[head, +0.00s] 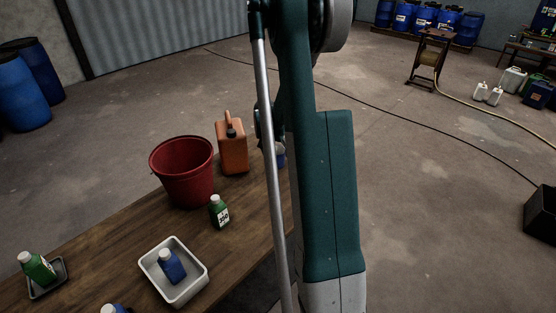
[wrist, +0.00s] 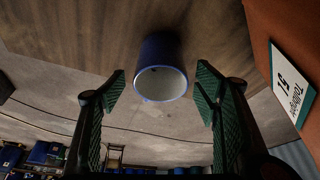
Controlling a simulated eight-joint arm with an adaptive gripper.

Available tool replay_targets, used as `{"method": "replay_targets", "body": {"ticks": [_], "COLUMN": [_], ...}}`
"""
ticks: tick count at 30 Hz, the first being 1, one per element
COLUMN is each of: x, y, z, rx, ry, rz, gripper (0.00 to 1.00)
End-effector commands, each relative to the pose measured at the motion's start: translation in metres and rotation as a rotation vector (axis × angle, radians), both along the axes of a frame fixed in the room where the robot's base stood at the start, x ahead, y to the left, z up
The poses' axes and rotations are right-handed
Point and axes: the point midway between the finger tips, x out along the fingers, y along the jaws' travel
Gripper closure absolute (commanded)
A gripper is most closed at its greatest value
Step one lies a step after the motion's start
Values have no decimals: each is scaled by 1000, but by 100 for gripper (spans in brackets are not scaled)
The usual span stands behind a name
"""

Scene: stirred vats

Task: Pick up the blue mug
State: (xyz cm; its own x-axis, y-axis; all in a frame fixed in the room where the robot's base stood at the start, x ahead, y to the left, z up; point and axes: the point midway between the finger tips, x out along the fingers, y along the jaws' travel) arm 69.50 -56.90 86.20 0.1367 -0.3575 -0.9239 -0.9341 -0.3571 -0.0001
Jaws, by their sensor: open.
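The blue mug (wrist: 158,50) stands on the wooden table in the wrist view, its white inside showing through the open rim. Its handle is not clearly visible. My gripper (wrist: 160,88) is open, with one green ridged finger on each side of the mug's rim in the picture and a gap on both sides. Nothing is held. In the head view only a small blue patch of the mug (head: 281,161) shows beside my arm, which hides the rest of it and most of my gripper.
An orange jerrycan (head: 233,153) stands close to the mug; its labelled side (wrist: 292,85) is near my right-hand finger in the wrist view. A red bucket (head: 182,172), a green bottle (head: 219,212) and a white tray (head: 195,287) with a blue bottle (head: 172,267) share the table (head: 110,225).

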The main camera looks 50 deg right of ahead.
Motion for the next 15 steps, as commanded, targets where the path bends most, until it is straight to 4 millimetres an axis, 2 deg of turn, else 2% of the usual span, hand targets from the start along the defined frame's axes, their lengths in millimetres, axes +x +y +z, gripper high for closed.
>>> {"method": "replay_targets", "body": {"ticks": [5,15], "x": [1,7], "y": [-2,-13], "z": [-6,-38], "rx": [0,0], "ry": [0,0], "rz": [0,0], "gripper": [38,38]}}
